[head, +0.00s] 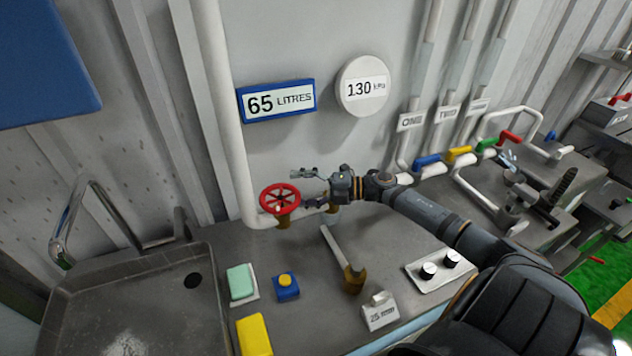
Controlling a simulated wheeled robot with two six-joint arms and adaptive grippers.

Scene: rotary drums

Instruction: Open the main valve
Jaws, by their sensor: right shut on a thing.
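The main valve looks to be the red handwheel (280,198) on the white pipe at the back of the bench. It sits on a brass body at the left. My right gripper (304,188) comes in from the right at the wheel's right edge. Its fingers point left and are shut on the wheel's rim; the exact contact is small and partly hidden. My left gripper is not in view.
A sign reading 65 LITRES (277,100) and a 130 kPa gauge (363,86) are on the wall. A sink (60,310) is at left. A wrench-like tool (340,255), a blue-yellow button (286,287) and two knobs (440,265) are on the bench. Coloured pipe levers (458,153) are at right.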

